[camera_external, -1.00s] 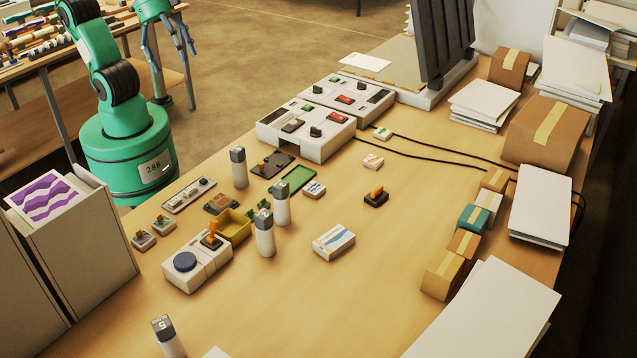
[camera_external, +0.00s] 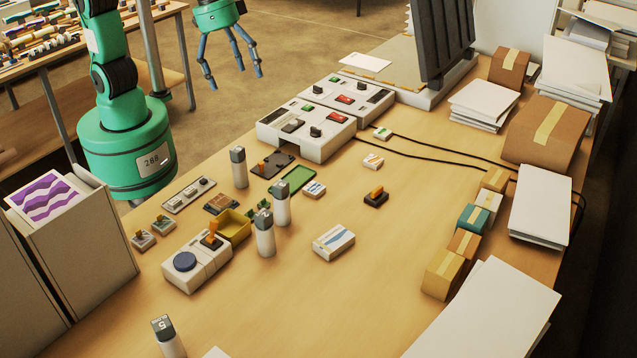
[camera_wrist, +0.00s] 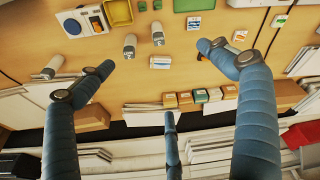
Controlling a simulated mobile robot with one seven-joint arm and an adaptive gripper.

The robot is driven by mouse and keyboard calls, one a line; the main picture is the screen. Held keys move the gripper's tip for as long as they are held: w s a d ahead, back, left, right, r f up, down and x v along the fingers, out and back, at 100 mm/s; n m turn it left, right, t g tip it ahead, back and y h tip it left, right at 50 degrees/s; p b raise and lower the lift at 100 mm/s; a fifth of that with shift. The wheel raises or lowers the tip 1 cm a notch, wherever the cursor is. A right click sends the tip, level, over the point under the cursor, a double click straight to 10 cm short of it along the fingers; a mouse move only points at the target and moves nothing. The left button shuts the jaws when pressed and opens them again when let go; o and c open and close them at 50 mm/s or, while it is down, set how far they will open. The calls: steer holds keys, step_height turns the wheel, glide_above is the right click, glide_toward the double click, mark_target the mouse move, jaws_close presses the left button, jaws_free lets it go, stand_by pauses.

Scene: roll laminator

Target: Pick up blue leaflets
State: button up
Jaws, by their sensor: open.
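A small white stack or pack with a blue wave on top (camera_external: 333,242) lies flat near the middle of the wooden table; it best fits the blue leaflets. It also shows in the wrist view (camera_wrist: 160,62), small, between the spread fingers. My gripper (camera_external: 236,76) is open and empty, hanging over the aisle beyond the table's far left edge, well away from the pack. In the wrist view my gripper (camera_wrist: 158,78) has its three blue fingers spread, with nothing between them up close.
Upright grey-capped white bottles (camera_external: 265,235) stand left of the pack. A white control box (camera_external: 195,262) and yellow tray (camera_external: 236,226) are further left. The laminator units (camera_external: 325,115) stand behind. Small boxes (camera_external: 443,274) line the right side. The table in front of the pack is clear.

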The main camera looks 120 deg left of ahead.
steer(key=w+f+n+g+y+p, duration=0.1)
steer(key=w+f+n+p, duration=0.3)
steer(key=w+f, duration=2.3)
steer(key=w+n+g, duration=0.1)
steer(key=w+n, duration=0.1)
steer(key=n, duration=0.2)
steer(key=shift+w+d+f+g, duration=0.2)
steer(key=shift+d+f+g, duration=0.05)
steer(key=shift+d+g, duration=0.15)
glide_above(338, 242)
steer(key=shift+s+d+f, duration=0.15)
steer(key=shift+d+f, duration=0.05)
steer(key=shift+f, duration=1.95)
steer(key=shift+s+d+f, duration=0.1)
steer(key=shift+d+f, duration=0.05)
steer(key=shift+f, duration=1.95)
steer(key=shift+f, duration=0.1)
steer(key=shift+w+a+f+p, duration=0.1)
steer(key=shift+a+f+p, duration=0.1)
steer(key=shift+f, duration=1.05)
steer(key=shift+w+a+f+p, duration=0.1)
steer(key=shift+f+p, duration=0.1)
steer(key=shift+f, duration=1)
